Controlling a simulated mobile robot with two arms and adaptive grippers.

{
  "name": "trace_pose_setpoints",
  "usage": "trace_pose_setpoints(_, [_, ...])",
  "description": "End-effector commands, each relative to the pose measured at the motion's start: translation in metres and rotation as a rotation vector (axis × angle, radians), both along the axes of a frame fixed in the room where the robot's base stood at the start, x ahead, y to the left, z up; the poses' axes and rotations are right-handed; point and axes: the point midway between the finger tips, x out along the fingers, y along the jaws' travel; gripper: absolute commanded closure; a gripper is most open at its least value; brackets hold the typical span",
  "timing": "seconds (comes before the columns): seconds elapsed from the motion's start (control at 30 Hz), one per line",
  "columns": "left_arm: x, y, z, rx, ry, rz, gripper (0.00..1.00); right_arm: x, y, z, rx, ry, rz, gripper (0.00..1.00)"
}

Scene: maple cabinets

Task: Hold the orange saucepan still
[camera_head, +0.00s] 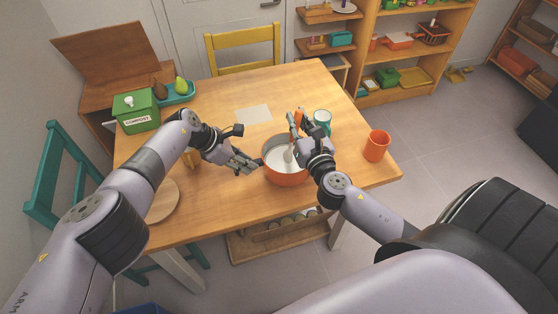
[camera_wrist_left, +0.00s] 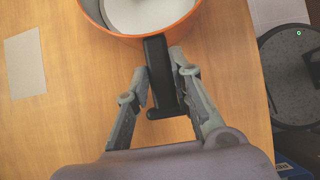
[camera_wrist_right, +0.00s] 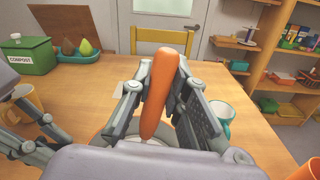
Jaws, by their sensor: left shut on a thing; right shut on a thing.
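The orange saucepan (camera_head: 287,178) stands upright on the wooden table and has a pale grey-white inside. Its black handle (camera_wrist_left: 160,70) points toward my left gripper. My left gripper (camera_head: 248,163) is shut on that handle, with a finger on each side. My right gripper (camera_head: 298,135) is above the pan's right side, shut on the orange handle (camera_wrist_right: 158,90) of a utensil. A pale end (camera_head: 288,155) of this utensil reaches down into the pan. The left wrist view also shows the pan's rim (camera_wrist_left: 112,33); the right gripper hides part of the pan in the head view.
A teal mug (camera_head: 322,120) stands close behind my right gripper. An orange cup (camera_head: 376,146) is at the table's right. A green compost box (camera_head: 136,112), a blue tray (camera_head: 178,96), a yellow mug (camera_head: 192,160) and a round board (camera_head: 163,203) are at the left. A paper sheet (camera_head: 254,114) lies behind.

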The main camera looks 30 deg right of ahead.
Motion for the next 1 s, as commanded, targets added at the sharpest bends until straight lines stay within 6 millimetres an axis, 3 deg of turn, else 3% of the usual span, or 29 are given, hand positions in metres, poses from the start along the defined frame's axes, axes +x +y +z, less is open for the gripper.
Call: trace_pose_setpoints(1.0, [0.000, 0.000, 0.000, 0.000, 0.000, 0.000, 1.00, 0.000, 0.000, 0.073, -0.001, -0.002, 0.002, 1.00])
